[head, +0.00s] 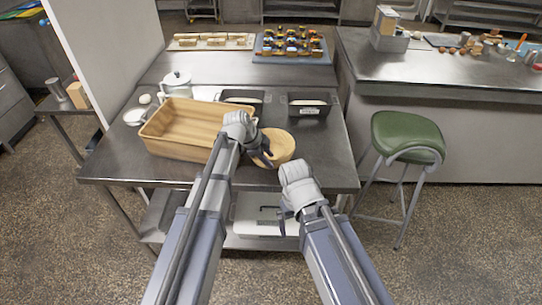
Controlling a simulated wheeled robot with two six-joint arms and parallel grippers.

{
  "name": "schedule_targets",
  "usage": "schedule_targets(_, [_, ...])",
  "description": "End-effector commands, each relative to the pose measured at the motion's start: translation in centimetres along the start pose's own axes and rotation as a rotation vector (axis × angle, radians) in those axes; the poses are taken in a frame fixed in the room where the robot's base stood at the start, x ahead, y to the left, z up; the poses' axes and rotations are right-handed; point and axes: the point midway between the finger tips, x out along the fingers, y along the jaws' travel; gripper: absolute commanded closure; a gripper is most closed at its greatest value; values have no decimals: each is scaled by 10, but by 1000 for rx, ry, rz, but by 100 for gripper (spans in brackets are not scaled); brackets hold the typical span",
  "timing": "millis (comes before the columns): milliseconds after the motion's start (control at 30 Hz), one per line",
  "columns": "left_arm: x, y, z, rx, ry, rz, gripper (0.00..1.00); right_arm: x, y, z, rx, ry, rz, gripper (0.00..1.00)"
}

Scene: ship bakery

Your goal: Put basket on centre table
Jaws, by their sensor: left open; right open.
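A light-brown rectangular basket (167,146) with raised sides stands on the left part of the dark metal table (325,165) in the head view. It looks empty inside. A smaller round tan wooden bowl or basket (283,153) stands to its right on the same table. My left gripper (263,155) is open at the right of the rectangular basket and in front of the round one, covering part of both. I cannot tell whether it touches either. My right gripper (286,214) is open and empty, lower in the picture by the table's front edge.
A white pot (176,84), a small white dish (135,116) and dark tins (309,104) stand behind and beside the basket. A blue tray (291,58) of small items lies further back. A green stool (408,137) stands right. The table's front right is clear.

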Motion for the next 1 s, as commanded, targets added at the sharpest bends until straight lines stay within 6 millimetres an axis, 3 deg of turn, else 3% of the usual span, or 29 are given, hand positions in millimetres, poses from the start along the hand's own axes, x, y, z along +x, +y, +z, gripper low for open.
schedule_targets(33, [13,2,4,1,0,0,58,14,-1,-1,0,0,0,0])
schedule_targets(133, [25,1,2,1,0,0,58,23,-2,-1,0,0,0,0])
schedule_targets(433, [26,1,1,0,0,0,58,23,-2,-1,0,0,0,0])
schedule_targets(800, [26,1,1,0,0,0,98,23,-2,-1,0,0,0,0])
schedule_targets(1000, [26,1,1,0,0,0,100,23,-2,-1,0,0,0,0])
